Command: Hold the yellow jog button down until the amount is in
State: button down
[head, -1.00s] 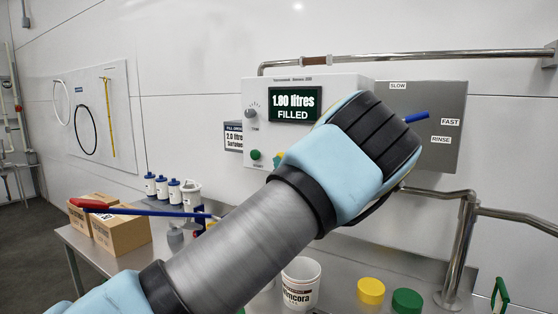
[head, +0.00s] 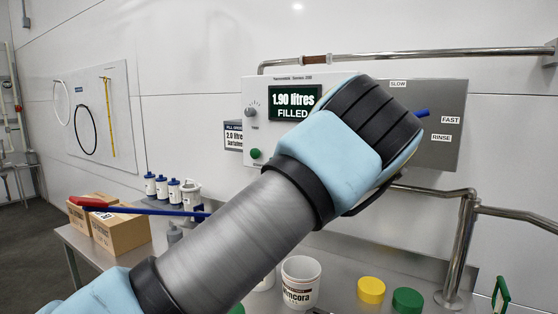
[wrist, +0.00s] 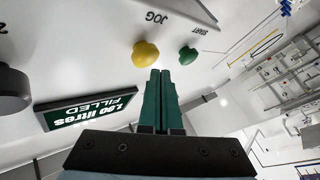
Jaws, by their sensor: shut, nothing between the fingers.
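The yellow jog button (wrist: 146,54) shows in the wrist view beside the word JOG; my arm hides it in the head view. My gripper (wrist: 160,73) is shut and empty. Its fingertips are at the button's lower right edge in the wrist view; I cannot tell whether they touch or press it. The display (head: 294,102) reads 1.90 litres FILLED, and it also shows in the wrist view (wrist: 85,108). A partly covered sign (head: 233,137) left of the panel reads 2.0 litre.
The green START button (wrist: 188,55) is close beside the yellow one. A dial (head: 250,112) is left of the display. A lever box labelled SLOW, FAST and RINSE (head: 440,138) is at the right. A white bucket (head: 300,284) and yellow and green lids stand on the bench.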

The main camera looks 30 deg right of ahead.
jog(key=shift+s+a+b, duration=0.2)
jog(key=shift+s+a, duration=0.2)
jog(key=shift+a, duration=0.35)
jog(key=shift+s+a+b, duration=0.15)
jog(key=shift+s+a, duration=0.3)
jog(key=shift+a, duration=0.3)
jog(key=shift+s+a+b, duration=0.2)
jog(key=shift+s+a, duration=0.2)
jog(key=shift+a, duration=0.35)
